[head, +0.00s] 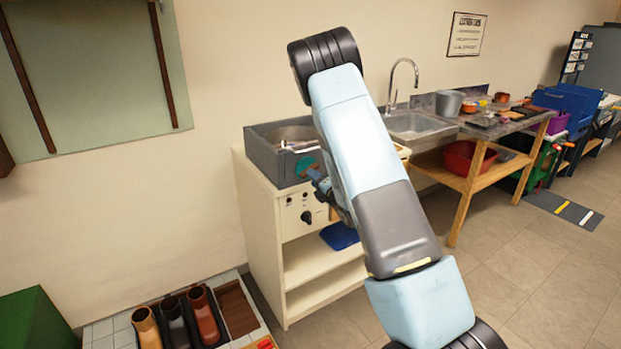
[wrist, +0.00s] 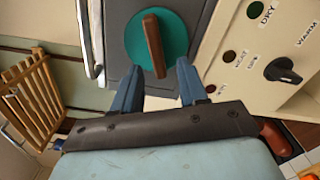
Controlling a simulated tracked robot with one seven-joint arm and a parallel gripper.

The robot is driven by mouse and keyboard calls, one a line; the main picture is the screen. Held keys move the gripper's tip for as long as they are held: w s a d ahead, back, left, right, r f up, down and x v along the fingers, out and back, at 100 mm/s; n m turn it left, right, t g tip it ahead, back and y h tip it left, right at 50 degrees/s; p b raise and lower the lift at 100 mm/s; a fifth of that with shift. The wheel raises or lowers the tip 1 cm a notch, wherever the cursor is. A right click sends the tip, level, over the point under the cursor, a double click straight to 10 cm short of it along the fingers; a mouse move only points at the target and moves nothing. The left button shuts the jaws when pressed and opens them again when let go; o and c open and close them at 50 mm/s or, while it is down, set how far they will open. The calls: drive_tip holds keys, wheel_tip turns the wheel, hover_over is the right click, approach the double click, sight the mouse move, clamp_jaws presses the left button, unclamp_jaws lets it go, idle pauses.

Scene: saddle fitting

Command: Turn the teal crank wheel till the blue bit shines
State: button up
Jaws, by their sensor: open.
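The teal crank wheel (wrist: 175,50) is a round disc on the side of a grey box, with a brown bar handle (wrist: 153,45) across it. In the head view the teal wheel (head: 306,165) is partly hidden by my arm. My gripper (wrist: 160,74) is open, its two blue fingers on either side of the handle's lower end. I cannot tell whether they touch it. In the head view my gripper (head: 318,182) is at the box's front, mostly behind my arm. I see no lit blue bit.
Beside the wheel is a cream panel (wrist: 262,100) with small dark green and red lamps, a black knob (wrist: 283,70) and labels like DRY and WARM. In the head view, a blue tray (head: 340,236) sits on the shelf below. A sink (head: 420,123) stands to the right.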

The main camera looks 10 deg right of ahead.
drive_tip(key=v, duration=1)
drive_tip(key=shift+s, duration=0.1)
drive_tip(key=s+d+r+m+g+h, duration=0.1)
drive_tip(key=s+r+m+g+h, duration=0.15)
drive_tip(key=r+m, duration=0.55)
drive_tip(key=s+d+r+m+g+h, duration=0.2)
drive_tip(key=s+r+m+h, duration=0.15)
drive_tip(key=r+m, duration=0.45)
drive_tip(key=s+a+r+m+g, duration=0.2)
drive_tip(key=s+r+m, duration=0.1)
drive_tip(key=s, duration=0.6)
drive_tip(key=s+a+r+m+g, duration=0.2)
drive_tip(key=s+r+m, duration=0.1)
drive_tip(key=s, duration=0.7)
drive_tip(key=s+a+r+m+g, duration=0.2)
drive_tip(key=s+r+m+g, duration=0.1)
drive_tip(key=s, duration=0.7)
drive_tip(key=shift+s+r+m, duration=0.25)
drive_tip(key=shift+r+m, duration=0.15)
drive_tip(key=shift+m, duration=0.2)
drive_tip(key=shift+a, duration=0.15)
